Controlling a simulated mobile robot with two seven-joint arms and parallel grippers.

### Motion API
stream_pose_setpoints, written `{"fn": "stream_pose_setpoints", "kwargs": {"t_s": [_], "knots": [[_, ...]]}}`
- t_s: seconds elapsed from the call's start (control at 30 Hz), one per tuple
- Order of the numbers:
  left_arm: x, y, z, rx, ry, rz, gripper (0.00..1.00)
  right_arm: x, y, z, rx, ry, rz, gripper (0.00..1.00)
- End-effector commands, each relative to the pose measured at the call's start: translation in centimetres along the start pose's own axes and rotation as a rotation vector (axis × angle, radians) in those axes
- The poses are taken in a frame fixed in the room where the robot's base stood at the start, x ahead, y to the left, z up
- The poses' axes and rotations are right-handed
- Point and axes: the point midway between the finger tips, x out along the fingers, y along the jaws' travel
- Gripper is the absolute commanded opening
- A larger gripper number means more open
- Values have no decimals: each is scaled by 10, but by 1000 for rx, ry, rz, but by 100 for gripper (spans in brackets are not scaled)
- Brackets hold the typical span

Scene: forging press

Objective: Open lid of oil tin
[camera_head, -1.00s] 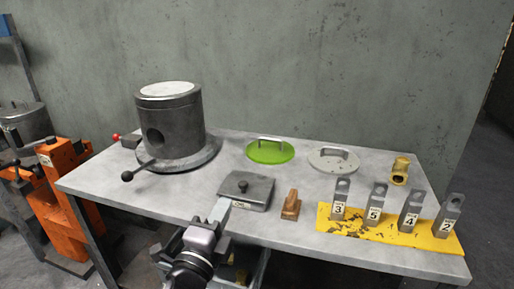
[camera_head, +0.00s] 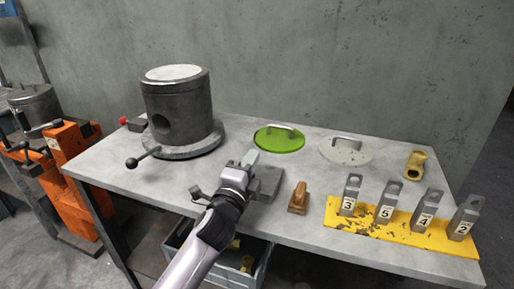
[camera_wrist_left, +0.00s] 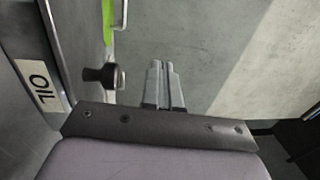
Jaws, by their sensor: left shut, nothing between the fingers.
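The oil tin (camera_head: 268,184) is a low grey box near the front edge of the bench, partly covered by my left gripper in the head view. In the left wrist view its white OIL label (camera_wrist_left: 38,82) and the dark round knob (camera_wrist_left: 100,75) of its lid show at the left. My left gripper (camera_head: 250,158) is over the tin; its fingers (camera_wrist_left: 165,84) are shut with nothing between them, beside the knob and apart from it in the wrist picture. The lid's exact position is hard to tell. My right gripper is out of view.
A dark steel cylinder (camera_head: 178,105) with a lever stands left. A green lid (camera_head: 278,141), a grey lid (camera_head: 345,152) and a brass fitting (camera_head: 415,164) lie behind. A small brown block (camera_head: 299,198) is right of the tin. Numbered blocks stand on a yellow plate (camera_head: 375,228).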

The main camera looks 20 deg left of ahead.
Motion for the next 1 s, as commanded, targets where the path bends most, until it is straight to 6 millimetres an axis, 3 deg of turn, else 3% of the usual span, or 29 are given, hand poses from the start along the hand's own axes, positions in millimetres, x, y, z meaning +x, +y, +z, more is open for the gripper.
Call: {"fn": "stream_pose_setpoints", "kwargs": {"t_s": [0.2, 0.4, 1.0], "knots": [[29, 0, 0, -2, -1, 0, 0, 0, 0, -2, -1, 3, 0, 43], [41, 0, 0, -1, 0, -1, 0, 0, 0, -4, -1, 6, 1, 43], [43, 2, 1, -1, -1, 4, 0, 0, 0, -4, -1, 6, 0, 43]]}}
